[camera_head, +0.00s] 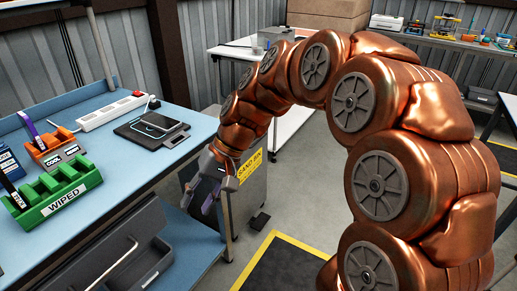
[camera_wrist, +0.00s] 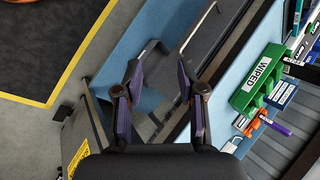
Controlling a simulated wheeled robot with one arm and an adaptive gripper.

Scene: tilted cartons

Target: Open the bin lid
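A grey bin (camera_head: 252,200) with a yellow label (camera_head: 250,166) stands on the floor beside the right end of the blue bench. My gripper and wrist hide much of its top, so I cannot tell how its lid stands. In the wrist view a yellow label (camera_wrist: 77,160) shows at the lower left, on a grey body partly hidden by my wrist. My gripper (camera_head: 200,200) hangs between the bench end and the bin in the head view, fingers pointing down. In the wrist view its fingers (camera_wrist: 160,80) are spread apart, with nothing held between them.
The blue bench (camera_head: 90,215) carries a green rack (camera_head: 55,198), an orange holder (camera_head: 55,148), a power strip (camera_head: 112,112) and a dark device (camera_head: 152,128). A dark grey tray (camera_head: 150,262) with a metal handle sits below. A yellow-edged black mat (camera_head: 275,262) lies on the floor.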

